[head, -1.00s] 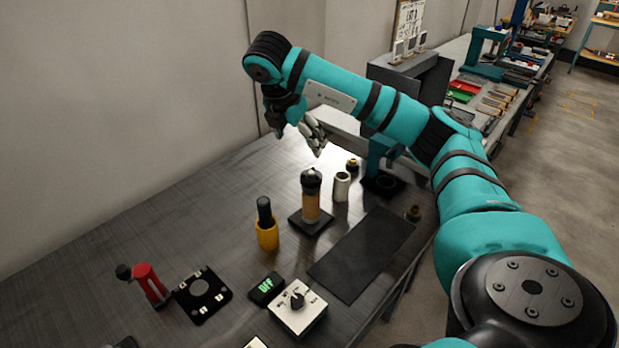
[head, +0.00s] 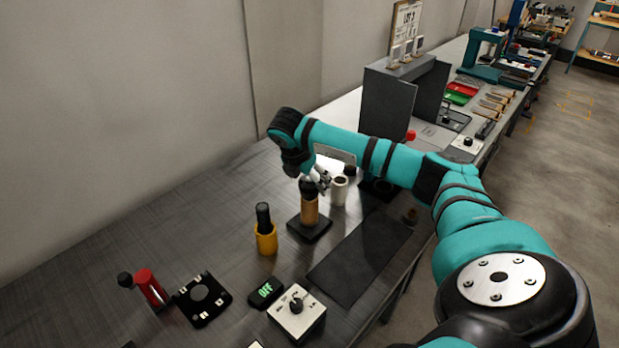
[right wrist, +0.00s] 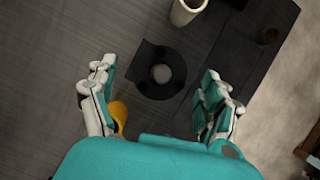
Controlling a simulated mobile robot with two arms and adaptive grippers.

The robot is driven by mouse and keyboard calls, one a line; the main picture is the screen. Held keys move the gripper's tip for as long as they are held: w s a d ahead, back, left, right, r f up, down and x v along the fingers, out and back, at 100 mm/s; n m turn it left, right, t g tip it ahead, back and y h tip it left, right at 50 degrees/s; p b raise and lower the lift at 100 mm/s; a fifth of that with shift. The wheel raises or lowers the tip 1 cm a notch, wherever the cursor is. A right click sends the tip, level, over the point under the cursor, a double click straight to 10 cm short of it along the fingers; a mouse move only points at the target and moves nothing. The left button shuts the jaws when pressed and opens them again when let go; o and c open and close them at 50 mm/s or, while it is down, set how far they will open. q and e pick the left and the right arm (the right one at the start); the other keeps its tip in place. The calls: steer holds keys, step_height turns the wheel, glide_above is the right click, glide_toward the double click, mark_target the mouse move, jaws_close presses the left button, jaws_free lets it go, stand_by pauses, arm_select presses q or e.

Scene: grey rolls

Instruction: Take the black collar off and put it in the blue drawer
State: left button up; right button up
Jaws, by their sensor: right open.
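The black collar (head: 308,186) sits around the top of an upright tan roll (head: 310,210) on a square black base (head: 318,231). In the right wrist view the black collar (right wrist: 160,92) is a dark ring around a paler round top. My right gripper (head: 319,182) is at the collar's height in the head view and partly covers it. In the right wrist view my right gripper (right wrist: 155,85) is open, with a finger on each side of the collar and gaps between. I cannot make out a blue drawer. My left gripper is out of view.
A white cup-like cylinder (head: 339,191) stands close behind the roll. A yellow holder (head: 266,238) with a black-topped piece stands to its left. A dark mat (head: 360,258), a dial box (head: 297,312) and a red tool (head: 150,288) are nearer. A grey cabinet (head: 388,110) stands behind.

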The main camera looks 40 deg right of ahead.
steer(key=shift+f, duration=0.25)
steer(key=c, duration=1.5)
steer(key=shift+r, duration=0.1)
steer(key=shift+c, duration=0.3)
steer(key=shift+w+r, duration=0.1)
steer(key=shift+d+r+b, duration=0.1)
steer(key=shift+r+b, duration=0.45)
steer(key=shift+r, duration=0.1)
steer(key=s+a+r+b, duration=0.3)
steer(key=s+a, duration=0.7)
steer(key=s, duration=0.2)
steer(key=shift+s+a+r, duration=0.15)
steer(key=shift+a+r, duration=0.1)
